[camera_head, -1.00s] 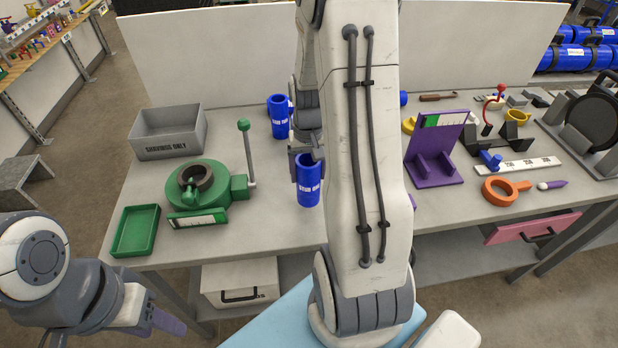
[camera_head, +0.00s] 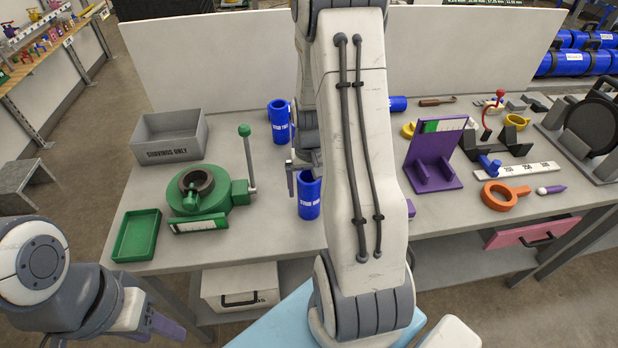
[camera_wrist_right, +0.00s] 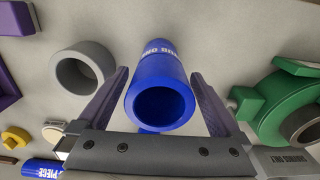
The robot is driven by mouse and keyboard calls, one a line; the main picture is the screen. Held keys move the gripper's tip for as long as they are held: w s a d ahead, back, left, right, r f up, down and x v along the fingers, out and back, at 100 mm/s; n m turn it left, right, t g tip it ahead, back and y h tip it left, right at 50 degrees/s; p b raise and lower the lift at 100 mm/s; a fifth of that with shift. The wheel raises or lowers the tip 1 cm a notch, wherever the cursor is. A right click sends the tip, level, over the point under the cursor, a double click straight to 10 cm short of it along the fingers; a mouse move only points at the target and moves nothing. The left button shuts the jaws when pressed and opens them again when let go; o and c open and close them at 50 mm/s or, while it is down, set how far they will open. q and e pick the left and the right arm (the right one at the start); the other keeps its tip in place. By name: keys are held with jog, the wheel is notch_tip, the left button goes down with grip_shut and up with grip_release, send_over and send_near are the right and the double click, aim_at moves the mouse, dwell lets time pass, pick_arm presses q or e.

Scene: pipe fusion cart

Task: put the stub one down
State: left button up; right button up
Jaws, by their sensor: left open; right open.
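The blue stub one (camera_head: 309,200) stands upright on the bench top, just left of my right arm in the head view. In the right wrist view, the stub (camera_wrist_right: 160,70) is seen from above with its open end towards the camera. My right gripper (camera_head: 303,176) is open around its upper part, one finger on each side; the right wrist view shows gaps beside the stub. My left gripper (camera_head: 168,326) is open and empty, low at the left in front of the bench.
Another blue stub (camera_head: 279,122) stands behind. A green clamp (camera_head: 215,200) with an upright lever, a green tray (camera_head: 137,236) and a grey shavings bin (camera_head: 170,150) are at left. A purple stand (camera_head: 433,165) is at right. A grey ring (camera_wrist_right: 82,75) lies near the stub.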

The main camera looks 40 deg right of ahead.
jog(key=shift+r, duration=0.55)
notch_tip(320, 180, up, 11)
jog(key=shift+r+b, duration=0.1)
jog(key=shift+b, duration=0.55)
jog(key=s+a+r+n, duration=0.2)
jog(key=a+n, duration=0.4)
jog(key=a, duration=1.3)
jog(key=s+a+n+y, duration=0.1)
jog(key=s+a+n, duration=0.6)
jog(key=s+a, duration=0.5)
jog(key=shift+s, duration=1.15)
jog(key=shift+f, duration=0.2)
